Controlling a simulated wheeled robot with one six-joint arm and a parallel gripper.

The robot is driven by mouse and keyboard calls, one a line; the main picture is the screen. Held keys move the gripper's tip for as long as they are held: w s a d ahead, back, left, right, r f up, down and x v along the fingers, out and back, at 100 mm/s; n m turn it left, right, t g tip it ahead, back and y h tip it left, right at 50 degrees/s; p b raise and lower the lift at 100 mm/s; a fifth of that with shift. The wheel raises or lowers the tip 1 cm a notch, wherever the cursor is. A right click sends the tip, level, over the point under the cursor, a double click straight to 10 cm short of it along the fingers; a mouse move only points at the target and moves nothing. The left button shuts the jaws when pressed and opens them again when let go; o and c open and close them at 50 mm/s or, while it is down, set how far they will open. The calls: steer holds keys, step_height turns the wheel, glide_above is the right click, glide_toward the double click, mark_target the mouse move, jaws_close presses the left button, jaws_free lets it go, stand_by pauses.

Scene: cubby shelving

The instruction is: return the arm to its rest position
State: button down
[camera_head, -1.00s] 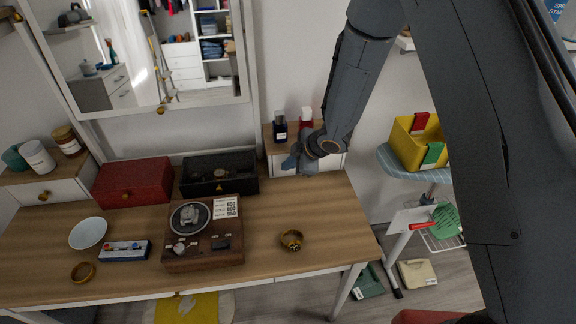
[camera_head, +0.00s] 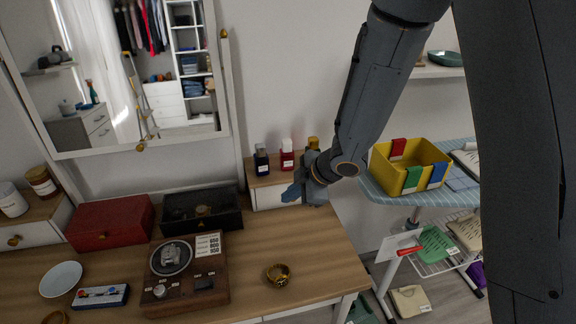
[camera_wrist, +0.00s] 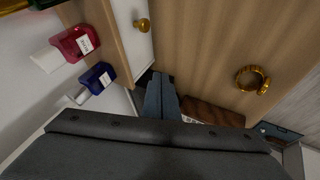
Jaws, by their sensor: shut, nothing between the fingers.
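My arm comes down from the upper right in the head view. My gripper (camera_head: 298,193) hangs over the back right part of the wooden dressing table (camera_head: 327,240), in front of the small drawer box (camera_head: 266,196). It is shut and empty. In the wrist view the closed fingers (camera_wrist: 161,97) show at the middle, above the table top. A gold watch or bracelet (camera_head: 278,274) lies on the table to the front of the gripper; it also shows in the wrist view (camera_wrist: 252,80).
Bottles (camera_head: 287,155) stand on the drawer box. A yellow bin (camera_head: 410,167) sits on the ironing board at right. A mirror stands behind the table.

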steer(key=s+d+r+m+h, duration=0.25)
steer(key=d+m, duration=0.35)
steer(key=d, duration=0.3)
steer(key=s+d+r+m+h, duration=0.1)
steer(key=d+r+m+h, duration=0.3)
steer(key=d, duration=0.5)
steer(key=s+d+m+g+b, duration=0.1)
steer(key=s+d+m+g, duration=0.1)
steer(key=s+m, duration=0.8)
steer(key=shift+s+d+r+g, duration=0.4)
steer(key=shift+s+d, duration=0.25)
steer(key=shift+s, duration=0.6)
steer(key=shift+y, duration=0.25)
